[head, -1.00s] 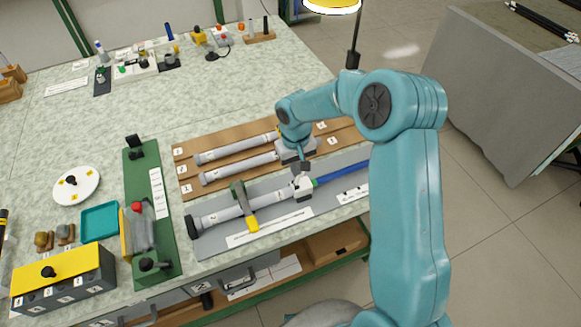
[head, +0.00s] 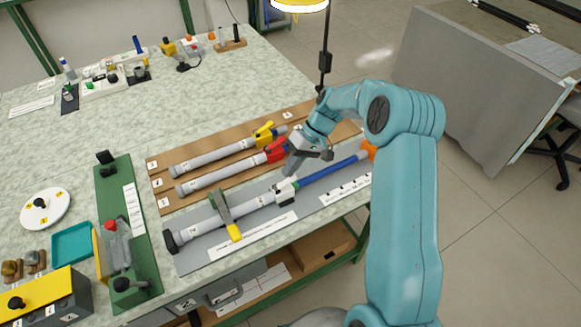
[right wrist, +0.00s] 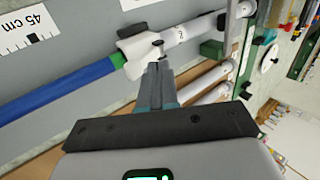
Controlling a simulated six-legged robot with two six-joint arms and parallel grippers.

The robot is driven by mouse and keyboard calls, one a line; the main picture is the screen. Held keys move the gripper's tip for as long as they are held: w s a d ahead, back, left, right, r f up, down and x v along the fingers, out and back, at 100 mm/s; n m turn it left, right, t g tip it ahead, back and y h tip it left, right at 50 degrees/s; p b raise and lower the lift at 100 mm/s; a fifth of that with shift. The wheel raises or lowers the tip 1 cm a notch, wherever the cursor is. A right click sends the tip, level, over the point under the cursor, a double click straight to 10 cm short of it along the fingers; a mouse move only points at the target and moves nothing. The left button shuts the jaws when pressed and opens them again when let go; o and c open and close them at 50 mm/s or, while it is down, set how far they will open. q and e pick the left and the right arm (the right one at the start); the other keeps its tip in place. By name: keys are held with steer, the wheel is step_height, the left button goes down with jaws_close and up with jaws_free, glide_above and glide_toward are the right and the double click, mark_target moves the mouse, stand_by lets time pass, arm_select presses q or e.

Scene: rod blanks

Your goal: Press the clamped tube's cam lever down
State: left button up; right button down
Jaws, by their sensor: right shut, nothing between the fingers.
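The clamped tube (head: 250,202) lies in a grey fixture, with a white collar (head: 286,190) at its right end and a blue rod (head: 332,171) running out of the collar. In the right wrist view the collar (right wrist: 139,58) carries a black piece on its side (right wrist: 133,30). A small dark-topped part (right wrist: 158,45), perhaps the cam lever, stands right in front of my fingertips. My right gripper (head: 292,172) is shut and empty, just above the collar, tilted; its fingers (right wrist: 158,68) show in the wrist view. Contact with the lever cannot be told. My left gripper is out of view.
A clamp with a yellow handle (head: 234,232) crosses the tube. An orange piece (head: 370,149) is at the rod's far end. A green fixture (head: 120,215) stands left.

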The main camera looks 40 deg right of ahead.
mark_target(289, 180)
steer(key=shift+w+a+f, duration=0.15)
steer(key=shift+a+f, duration=0.15)
steer(key=shift+a+b, duration=0.35)
steer(key=r+p, duration=0.1)
steer(key=a+r, duration=0.1)
steer(key=r, duration=0.1)
steer(key=r+p, duration=0.1)
steer(key=shift+w+a+r+p, duration=0.25)
steer(key=shift+w+p, duration=0.05)
steer(key=shift+s+d+r+b, duration=0.2)
steer(key=shift+d+b, duration=0.1)
steer(key=shift+d, duration=0.2)
steer(key=shift+s+d+r+b, duration=0.15)
steer(key=shift+d+b, duration=0.15)
steer(key=shift+d, duration=0.2)
steer(key=d+f+v, duration=0.1)
steer(key=v, duration=0.6)
steer(key=shift+d+r+b, duration=0.2)
steer(key=shift+d+b, duration=0.1)
steer(key=shift+d, duration=0.05)
steer(key=shift+s, duration=0.25)
